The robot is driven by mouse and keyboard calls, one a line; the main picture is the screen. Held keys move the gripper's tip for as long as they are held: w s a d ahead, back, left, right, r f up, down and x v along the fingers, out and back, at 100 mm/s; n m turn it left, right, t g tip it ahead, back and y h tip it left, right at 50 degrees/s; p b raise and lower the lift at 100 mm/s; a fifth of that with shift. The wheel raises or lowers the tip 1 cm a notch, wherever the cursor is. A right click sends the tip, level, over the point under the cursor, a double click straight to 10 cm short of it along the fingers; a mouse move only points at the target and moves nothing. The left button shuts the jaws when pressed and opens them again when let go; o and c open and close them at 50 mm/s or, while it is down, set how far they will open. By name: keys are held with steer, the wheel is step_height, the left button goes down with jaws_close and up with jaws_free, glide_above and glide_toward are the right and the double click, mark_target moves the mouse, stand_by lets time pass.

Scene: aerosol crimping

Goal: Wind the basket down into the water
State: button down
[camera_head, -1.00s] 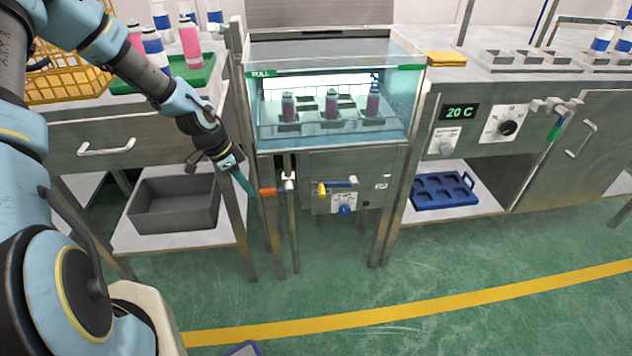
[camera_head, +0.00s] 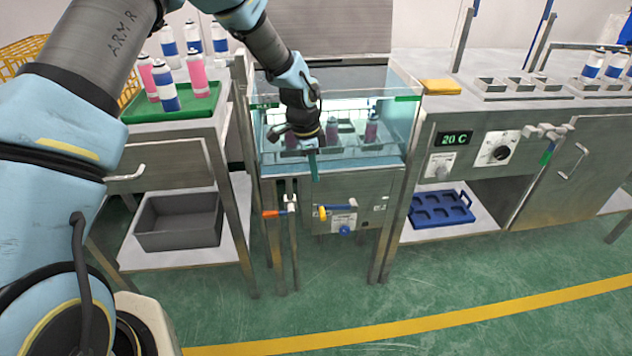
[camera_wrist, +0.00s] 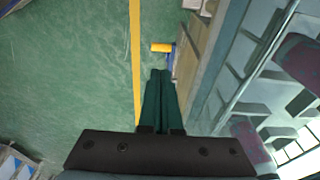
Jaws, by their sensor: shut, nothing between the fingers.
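The glass tank (camera_head: 400,135) stands at the centre, with pale blue water low inside. The basket, a rack holding purple cans (camera_head: 371,130), is inside it, partly hidden by my arm. My gripper (camera_head: 315,178) is shut and empty, its green fingers pointing down in front of the tank's front face. On the panel below are a crank with a yellow knob (camera_head: 323,212) and a blue knob (camera_head: 344,230). An orange-handled lever (camera_head: 273,213) sits on the pipe to the left. In the wrist view the shut fingers (camera_wrist: 161,75) point towards the yellow knob (camera_wrist: 162,47), apart from it.
A green tray (camera_head: 185,104) with pink and blue-white cans is on the left bench. A grey bin (camera_head: 178,222) sits on the shelf below. A blue rack (camera_head: 441,209) and a 20 C display (camera_head: 454,139) are at right. The floor in front is clear.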

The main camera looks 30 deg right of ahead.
steer(key=f, duration=0.4)
steer(key=d+f+p, duration=0.1)
steer(key=f, duration=0.3)
steer(key=f+p, duration=0.1)
steer(key=f, duration=0.3)
steer(key=shift+s+d+f, duration=0.15)
steer(key=shift+s+d, duration=0.15)
steer(key=shift+s, duration=0.1)
steer(key=shift+w+a+f+b, duration=0.1)
steer(key=shift+a+f+b, duration=0.1)
steer(key=shift+f+b, duration=0.35)
steer(key=shift+w+a+f+b, duration=0.1)
steer(key=shift+a+f+b, duration=0.2)
steer(key=shift+b, duration=0.4)
steer(key=shift+f, duration=0.1)
step_height(320, 180, up, 14)
glide_above(318, 209)
steer(key=a, duration=0.5)
steer(key=shift+s+d, duration=0.25)
steer(key=shift+s, duration=0.05)
